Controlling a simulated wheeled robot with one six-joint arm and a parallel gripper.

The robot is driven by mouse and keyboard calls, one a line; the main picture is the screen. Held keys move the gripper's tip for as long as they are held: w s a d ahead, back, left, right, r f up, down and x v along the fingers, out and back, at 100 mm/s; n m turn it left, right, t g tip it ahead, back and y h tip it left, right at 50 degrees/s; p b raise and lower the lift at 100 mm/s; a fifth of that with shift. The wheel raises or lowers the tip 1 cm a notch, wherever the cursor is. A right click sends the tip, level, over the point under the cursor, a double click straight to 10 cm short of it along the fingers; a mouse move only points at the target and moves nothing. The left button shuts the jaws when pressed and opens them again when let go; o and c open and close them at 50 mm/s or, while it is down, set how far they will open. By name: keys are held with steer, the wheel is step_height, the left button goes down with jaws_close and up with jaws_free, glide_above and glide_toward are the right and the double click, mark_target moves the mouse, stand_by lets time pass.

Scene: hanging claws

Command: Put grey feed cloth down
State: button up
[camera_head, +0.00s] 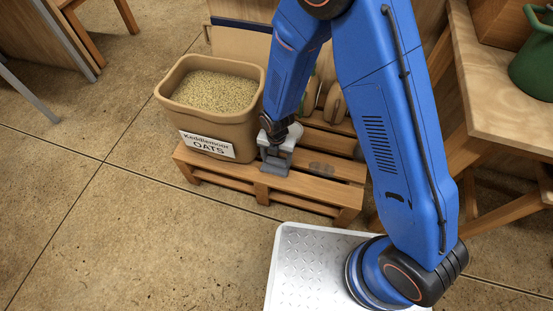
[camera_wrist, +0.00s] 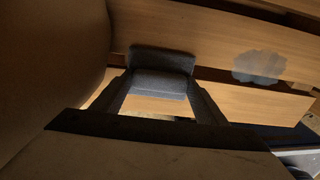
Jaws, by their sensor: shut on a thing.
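The grey feed cloth (camera_head: 274,169) is a small folded piece at the front of the wooden pallet (camera_head: 318,187), just right of the oats tub. My gripper (camera_head: 276,157) points down at it and is shut on it. In the wrist view the cloth (camera_wrist: 160,84) sits between my two fingers (camera_wrist: 160,97), with the pallet boards behind it. It is at or very close to the boards; I cannot tell whether it touches them. A grey, rounded patch (camera_head: 321,169) lies flat on the boards right of the cloth; it also shows in the wrist view (camera_wrist: 259,67).
A brown tub (camera_head: 171,107) of oats, labelled "Keddlemoor OATS", stands on the pallet close left of my gripper. Behind my arm are round wooden pieces (camera_head: 333,104). A wooden table (camera_head: 500,105) with a green pot (camera_head: 535,65) stands right. Floor before the pallet is clear.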

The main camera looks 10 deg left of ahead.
mark_target(276, 160)
steer(key=shift+f, duration=0.1)
steer(key=o, duration=1.2)
step_height(276, 160, up, 12)
steer(key=shift+s, duration=0.15)
stand_by(0.4)
